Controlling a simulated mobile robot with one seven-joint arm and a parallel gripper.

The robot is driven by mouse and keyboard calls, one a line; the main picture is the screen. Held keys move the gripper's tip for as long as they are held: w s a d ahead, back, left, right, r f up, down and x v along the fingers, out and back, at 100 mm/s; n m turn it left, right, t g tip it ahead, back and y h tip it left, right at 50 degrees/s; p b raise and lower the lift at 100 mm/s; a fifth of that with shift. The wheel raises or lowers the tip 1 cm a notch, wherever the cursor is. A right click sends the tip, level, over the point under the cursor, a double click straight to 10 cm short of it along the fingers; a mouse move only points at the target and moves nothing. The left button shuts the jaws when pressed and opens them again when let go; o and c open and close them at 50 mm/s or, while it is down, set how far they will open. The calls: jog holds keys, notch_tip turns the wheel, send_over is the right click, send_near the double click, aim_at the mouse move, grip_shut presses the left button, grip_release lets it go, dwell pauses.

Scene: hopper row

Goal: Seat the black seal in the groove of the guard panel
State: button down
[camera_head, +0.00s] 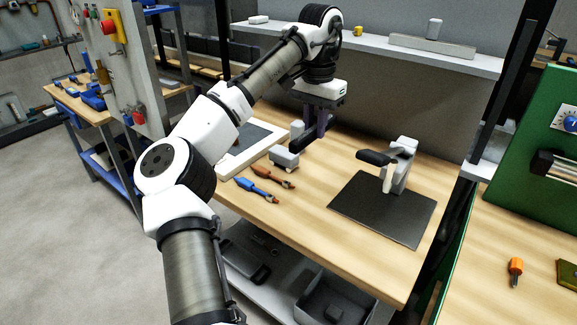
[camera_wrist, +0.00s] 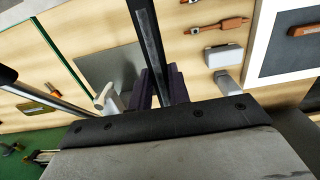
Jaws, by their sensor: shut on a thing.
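My gripper (camera_head: 308,138) hangs over the wooden bench, left of the dark mat, with its dark purple fingers close together. In the wrist view, the fingers (camera_wrist: 160,88) show beyond the palm. A long black strip (camera_wrist: 150,45), which looks like the black seal, runs from them to the top edge of the picture. A dark panel with a pale frame (camera_head: 262,150), apparently the guard panel, lies flat at the bench's left. It also shows in the wrist view (camera_wrist: 262,50). Its groove cannot be made out.
A small grey-white block (camera_head: 284,158) stands just below my gripper in the picture. Blue-handled (camera_head: 257,190) and brown-handled (camera_head: 272,177) tools lie near the front edge. A grey stand (camera_head: 404,165) with a black arm is on the dark mat (camera_head: 370,222). A shelf (camera_head: 400,48) runs behind.

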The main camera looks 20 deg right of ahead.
aim_at(310, 201)
jog(key=shift+w+f, duration=0.15)
notch_tip(310, 201, down, 20)
jog(key=shift+r, duration=0.25)
jog(key=shift+d+f, duration=0.1)
jog(key=shift+f, duration=0.05)
jog(key=c, duration=1.4)
grip_release()
jog(key=shift+o, duration=0.4)
notch_tip(310, 201, up, 12)
